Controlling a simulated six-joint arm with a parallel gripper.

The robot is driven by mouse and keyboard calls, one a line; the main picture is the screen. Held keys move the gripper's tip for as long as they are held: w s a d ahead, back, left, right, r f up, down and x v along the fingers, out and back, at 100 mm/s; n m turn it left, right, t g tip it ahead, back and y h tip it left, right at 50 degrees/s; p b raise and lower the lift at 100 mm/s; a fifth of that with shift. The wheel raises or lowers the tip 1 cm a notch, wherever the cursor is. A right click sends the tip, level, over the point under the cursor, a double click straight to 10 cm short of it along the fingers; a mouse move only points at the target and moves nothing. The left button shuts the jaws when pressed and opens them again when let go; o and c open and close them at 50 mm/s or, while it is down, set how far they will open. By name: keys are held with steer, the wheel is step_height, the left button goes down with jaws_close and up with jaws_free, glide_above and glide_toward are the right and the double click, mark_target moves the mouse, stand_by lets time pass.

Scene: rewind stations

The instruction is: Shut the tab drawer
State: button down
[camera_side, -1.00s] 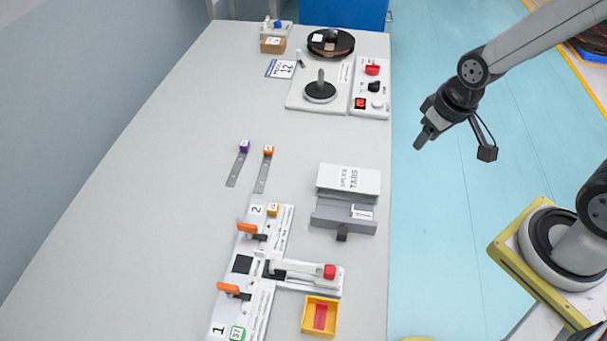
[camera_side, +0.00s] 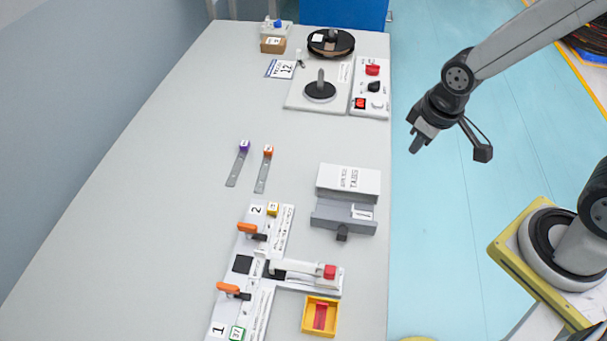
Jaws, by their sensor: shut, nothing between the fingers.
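The tab drawer is a grey drawer (camera_side: 340,214) pulled out of the white splice tabs box (camera_side: 348,180) near the table's right edge. A dark handle (camera_side: 342,234) sticks out of its front, and a small white label lies at its right part. My gripper (camera_side: 414,148) is shut and empty. It appears above and to the right of the box in the picture, over the blue floor side of the table edge, and apart from the drawer.
A white splicing fixture (camera_side: 250,265) with orange levers and a yellow tray (camera_side: 320,317) stand below the drawer. Two tabbed strips (camera_side: 238,165) lie to the left. A spindle plate (camera_side: 320,95) and control panel (camera_side: 371,88) stand at the back. The middle of the table is mostly clear.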

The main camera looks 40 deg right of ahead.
steer(key=s+a+f+n+h, duration=0.1)
steer(key=s+a+f+n, duration=0.1)
steer(key=a+n, duration=0.5)
steer(key=s+a+f+n+h, duration=0.1)
steer(key=s+a+f+n, duration=0.1)
steer(key=a+n, duration=0.6)
steer(key=s+a+f+n+t+h, duration=0.1)
steer(key=a+f+n, duration=0.3)
steer(key=a+n, duration=0.4)
steer(key=shift+s+f+n, duration=0.15)
steer(key=shift+s+n, duration=0.55)
steer(key=shift+s, duration=0.1)
steer(key=shift+w+d+f, duration=0.1)
steer(key=shift+f, duration=0.05)
steer(key=x, duration=1)
steer(key=shift+w+d, duration=0.65)
steer(key=shift+d, duration=0.1)
steer(key=shift+w+d, duration=0.65)
